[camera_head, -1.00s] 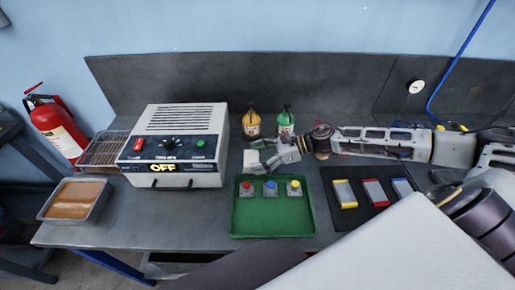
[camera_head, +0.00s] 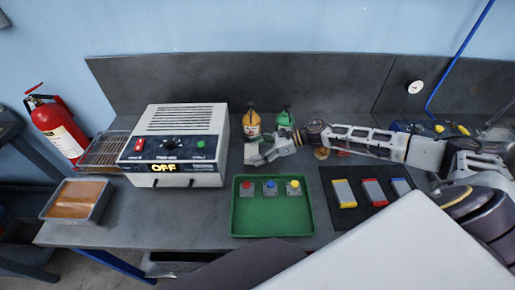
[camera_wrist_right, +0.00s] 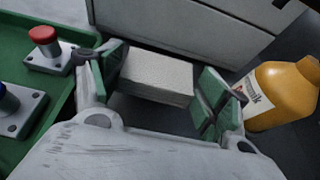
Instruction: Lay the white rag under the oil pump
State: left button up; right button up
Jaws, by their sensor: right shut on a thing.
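The white rag (camera_wrist_right: 157,76) is a folded, block-like white cloth between the green finger pads of my right gripper (camera_wrist_right: 162,88) in the right wrist view. My right gripper also shows in the head view (camera_head: 252,157), just in front of an orange pump bottle (camera_head: 252,124) and right of the white box. The orange bottle also stands close at the right in the wrist view (camera_wrist_right: 282,95). A green pump bottle (camera_head: 285,118) stands beside it. I cannot tell which bottle is the oil pump. In the head view the rag is mostly hidden by the fingers. My left gripper is not in view.
A white control box (camera_head: 175,145) reading OFF stands left of the gripper. A green tray (camera_head: 272,221) with red, blue and yellow buttons lies in front. A dark mat (camera_head: 359,211) with coloured blocks is at the right. A metal pan (camera_head: 76,207) sits far left.

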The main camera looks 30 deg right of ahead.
aim_at(257, 148)
jog(key=shift+w+d+f, duration=0.2)
jog(key=shift+w+f, duration=0.05)
jog(key=shift+w, duration=0.25)
jog(key=shift+w+d+f, duration=0.2)
jog(key=shift+w+f, duration=0.05)
jog(key=shift+w, duration=0.2)
jog(key=shift+w+d+f, duration=0.35)
jog(key=shift+w+f, duration=0.25)
jog(key=shift+f, duration=0.15)
jog(key=shift+f, duration=0.2)
jog(key=o, duration=0.7)
jog(key=shift+c, duration=0.2)
jog(key=shift+r+p, duration=0.25)
jog(key=shift+p, duration=0.05)
